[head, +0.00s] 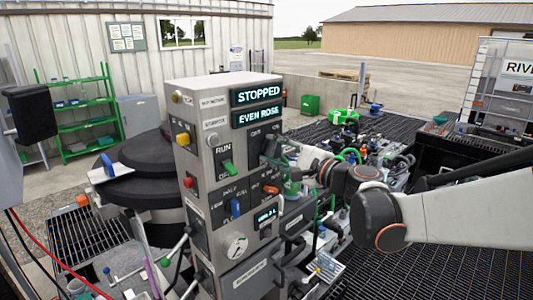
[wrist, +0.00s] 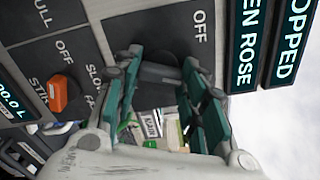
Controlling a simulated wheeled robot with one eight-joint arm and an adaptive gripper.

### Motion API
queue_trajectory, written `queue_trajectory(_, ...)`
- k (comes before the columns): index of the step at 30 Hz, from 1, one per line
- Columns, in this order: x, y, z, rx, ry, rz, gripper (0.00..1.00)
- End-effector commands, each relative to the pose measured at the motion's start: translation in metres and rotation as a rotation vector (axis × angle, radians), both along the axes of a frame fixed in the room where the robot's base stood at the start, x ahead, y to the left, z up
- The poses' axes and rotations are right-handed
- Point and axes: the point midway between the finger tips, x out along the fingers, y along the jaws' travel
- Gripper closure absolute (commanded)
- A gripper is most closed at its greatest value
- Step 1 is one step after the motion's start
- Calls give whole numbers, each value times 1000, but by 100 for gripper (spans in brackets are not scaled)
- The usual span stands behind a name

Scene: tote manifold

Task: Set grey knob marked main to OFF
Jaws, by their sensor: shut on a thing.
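An OFF label (wrist: 201,27) shows on the plate above and to the right of the knob. My gripper (wrist: 160,72) is shut on the knob, with a green-padded finger on each side. The MAIN marking cannot be read.
The panel (head: 193,110) has displays reading STOPPED (head: 257,94) and EVEN ROSE (head: 258,115). An orange knob (wrist: 65,93), with OFF and SLOW labels, is near my gripper. A green switch (head: 228,168) and blue switch (head: 235,207) stick out of the panel.

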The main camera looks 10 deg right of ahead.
Motion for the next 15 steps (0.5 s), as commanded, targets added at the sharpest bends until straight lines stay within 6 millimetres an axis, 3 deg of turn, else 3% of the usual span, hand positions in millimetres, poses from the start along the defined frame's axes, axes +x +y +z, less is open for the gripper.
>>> queue_trajectory(15,-1,0,-1,-403,-270,2,86)
